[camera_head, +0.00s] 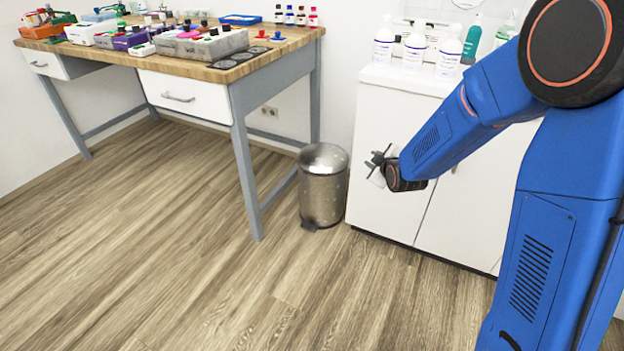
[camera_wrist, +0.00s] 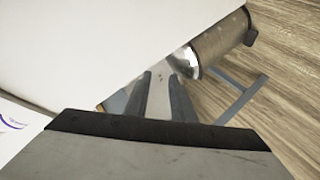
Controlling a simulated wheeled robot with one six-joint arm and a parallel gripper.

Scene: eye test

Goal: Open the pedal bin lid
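The pedal bin (camera_head: 323,195) is a brushed-metal cylinder standing on the floor between the workbench and the white cabinet. Its lid (camera_head: 323,157) looks shut. Its pedal (camera_head: 309,226) is low at the front. In the wrist view the bin (camera_wrist: 220,44) lies sideways at the upper right, with the shiny lid (camera_wrist: 185,62) just beyond my fingertips and the dark pedal (camera_wrist: 251,37) at the far end.
The white cabinet (camera_head: 385,150) stands close to the right of the bin, with several bottles (camera_head: 415,46) on top. The workbench (camera_head: 262,66) is to the left, its grey leg (camera_head: 246,180) near the bin. The wooden floor (camera_head: 200,270) in front is clear.

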